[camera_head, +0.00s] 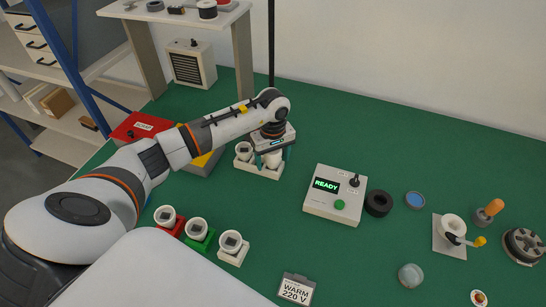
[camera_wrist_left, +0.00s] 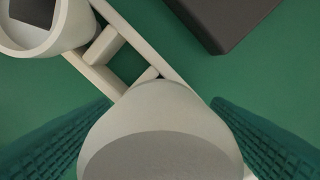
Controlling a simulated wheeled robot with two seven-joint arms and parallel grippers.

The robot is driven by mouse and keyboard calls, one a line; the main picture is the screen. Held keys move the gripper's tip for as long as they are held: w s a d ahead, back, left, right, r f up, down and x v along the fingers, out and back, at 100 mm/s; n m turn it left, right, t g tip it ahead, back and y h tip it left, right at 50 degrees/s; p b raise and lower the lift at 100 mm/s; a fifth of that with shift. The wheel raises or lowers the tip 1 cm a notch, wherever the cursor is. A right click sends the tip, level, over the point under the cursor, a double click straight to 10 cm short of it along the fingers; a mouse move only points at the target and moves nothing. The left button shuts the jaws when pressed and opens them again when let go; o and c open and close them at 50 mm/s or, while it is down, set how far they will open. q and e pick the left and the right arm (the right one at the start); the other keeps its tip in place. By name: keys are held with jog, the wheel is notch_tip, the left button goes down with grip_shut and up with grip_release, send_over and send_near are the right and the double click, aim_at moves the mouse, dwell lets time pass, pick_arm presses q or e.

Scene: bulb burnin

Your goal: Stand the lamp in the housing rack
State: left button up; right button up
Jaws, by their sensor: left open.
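The pale housing rack (camera_head: 262,173) stands on the green bench left of the middle, and one of its bars (camera_wrist_left: 150,45) shows in the wrist view. My left gripper (camera_head: 272,155) is over the rack's right end with its fingers pointing down. Its fingers are open on either side of a white lamp (camera_wrist_left: 160,115), which stands at the rack; its foot is hidden, so I cannot tell how it is seated. Another white lamp (camera_head: 243,150) with a dark square top stands in the rack's left end and also shows in the wrist view (camera_wrist_left: 28,25). My right gripper is out of view.
Three similar lamps on red (camera_head: 165,217), green (camera_head: 197,231) and pale (camera_head: 232,244) bases stand in front. A READY test box (camera_head: 333,195) is to the right. A red box (camera_head: 143,126) lies behind my left arm. Green bench is clear behind the test box.

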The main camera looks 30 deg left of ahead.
pick_arm(q)
notch_tip(320, 180, up, 12)
jog(key=shift+b, duration=0.9)
jog(key=shift+s+f, duration=0.1)
